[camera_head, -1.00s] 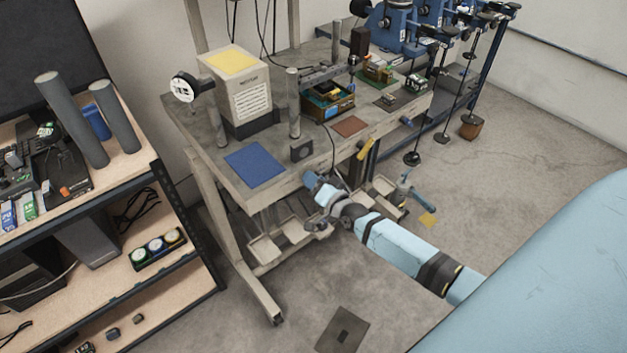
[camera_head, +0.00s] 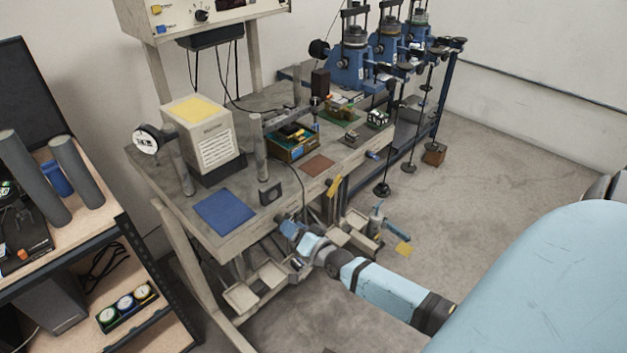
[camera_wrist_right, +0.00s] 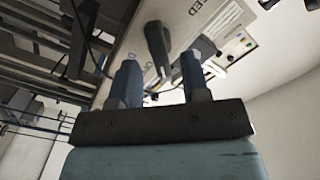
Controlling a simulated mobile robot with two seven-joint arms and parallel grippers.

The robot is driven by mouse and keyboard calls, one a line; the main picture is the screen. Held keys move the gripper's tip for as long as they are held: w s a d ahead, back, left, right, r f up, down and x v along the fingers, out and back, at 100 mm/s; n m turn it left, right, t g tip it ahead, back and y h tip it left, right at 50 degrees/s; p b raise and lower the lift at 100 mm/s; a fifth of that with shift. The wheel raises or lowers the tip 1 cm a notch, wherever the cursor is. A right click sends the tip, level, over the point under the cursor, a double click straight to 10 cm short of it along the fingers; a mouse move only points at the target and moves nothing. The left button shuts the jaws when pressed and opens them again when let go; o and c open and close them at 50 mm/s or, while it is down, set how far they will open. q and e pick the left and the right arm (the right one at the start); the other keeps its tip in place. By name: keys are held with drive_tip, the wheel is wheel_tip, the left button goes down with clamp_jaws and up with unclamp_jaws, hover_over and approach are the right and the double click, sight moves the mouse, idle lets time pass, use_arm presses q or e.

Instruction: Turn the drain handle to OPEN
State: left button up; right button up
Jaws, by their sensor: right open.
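A dark handle (camera_wrist_right: 158,42) stands out from a pale panel (camera_wrist_right: 205,22) in the right wrist view. Lettering on the panel is partly cut off; "ED" shows at the top right. My right gripper (camera_wrist_right: 160,65) is open, with its blue fingers on either side of the handle's near end. I cannot tell whether they touch it. In the head view my right gripper (camera_head: 289,229) is at the front edge of the workbench (camera_head: 243,238), below the blue mat. The handle cannot be made out there. My left gripper is not in view.
The bench carries a blue mat (camera_head: 225,212), a cream box (camera_head: 200,138) and a small open-topped device (camera_head: 291,143). Pale trays (camera_head: 268,274) hang below its front. A blue lever (camera_head: 388,225) is right of my arm.

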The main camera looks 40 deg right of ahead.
drive_tip(key=s, duration=1)
drive_tip(key=shift+s+d+b, duration=0.25)
drive_tip(key=shift+d+b, duration=0.15)
drive_tip(key=s+a+f+n+g+p, duration=0.1)
drive_tip(key=s+a+n+g+p, duration=0.1)
drive_tip(key=s+a+n, duration=0.3)
drive_tip(key=s+a+f+n+g+y+p, duration=0.1)
drive_tip(key=s+a+n+g+p, duration=0.2)
drive_tip(key=a, duration=1)
drive_tip(key=s+n+g, duration=0.2)
drive_tip(key=s+n, duration=0.1)
drive_tip(key=s, duration=0.2)
drive_tip(key=shift+s+a+y+p, duration=0.2)
drive_tip(key=shift+a+y+p, duration=0.05)
drive_tip(key=shift+y+p, duration=0.05)
